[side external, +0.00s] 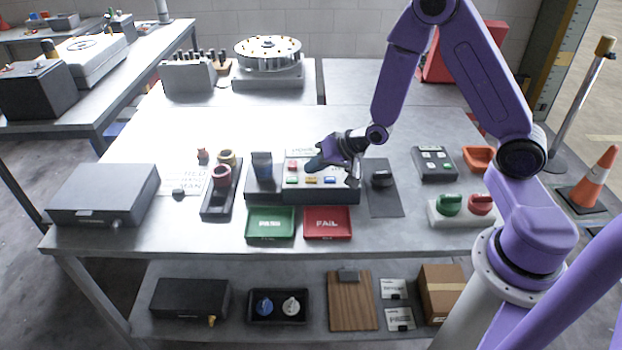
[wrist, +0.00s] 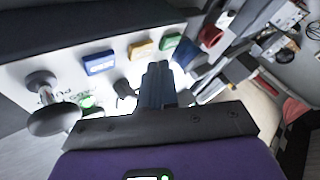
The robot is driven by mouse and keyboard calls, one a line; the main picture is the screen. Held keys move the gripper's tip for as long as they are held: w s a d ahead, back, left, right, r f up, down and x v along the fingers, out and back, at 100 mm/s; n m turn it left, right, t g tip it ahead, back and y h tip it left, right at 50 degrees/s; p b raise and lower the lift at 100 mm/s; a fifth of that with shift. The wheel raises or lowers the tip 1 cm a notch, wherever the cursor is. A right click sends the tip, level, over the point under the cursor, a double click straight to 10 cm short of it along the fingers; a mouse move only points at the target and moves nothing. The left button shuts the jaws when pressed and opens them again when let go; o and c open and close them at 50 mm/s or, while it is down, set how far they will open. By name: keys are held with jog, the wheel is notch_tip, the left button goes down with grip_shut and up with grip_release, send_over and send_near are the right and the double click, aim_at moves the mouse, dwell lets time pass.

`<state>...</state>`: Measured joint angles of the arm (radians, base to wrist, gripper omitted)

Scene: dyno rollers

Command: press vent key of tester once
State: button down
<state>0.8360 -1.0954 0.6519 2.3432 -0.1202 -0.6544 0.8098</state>
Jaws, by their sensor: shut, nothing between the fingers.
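The tester (side external: 349,196) is a dark box with a pale sloped panel at the middle of the bench. Its blue key (side external: 330,180), orange key (side external: 311,180) and green key (side external: 292,180) stand in a front row, with a red one (side external: 293,166) behind. The wrist view shows the blue key (wrist: 100,62), orange key (wrist: 142,48) and green key (wrist: 171,41); no key label is readable. My gripper (side external: 313,163) is shut and empty over the panel. In the wrist view its fingertips (wrist: 157,70) overlap the panel near the orange and green keys; contact cannot be told.
A round knob on a post (wrist: 52,118) is close by. Green tray (side external: 270,237) and red tray (side external: 327,237) lie in front of the tester. A holder with rings (side external: 214,207) is left; a dark pad with a black knob (side external: 384,202) is right.

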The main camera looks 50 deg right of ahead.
aim_at(315, 180)
jog(key=shift+f, duration=0.4)
jog(key=shift+f, duration=0.4)
dwell(0.9)
jog(key=shift+r, duration=0.8)
jog(key=shift+r, duration=2.5)
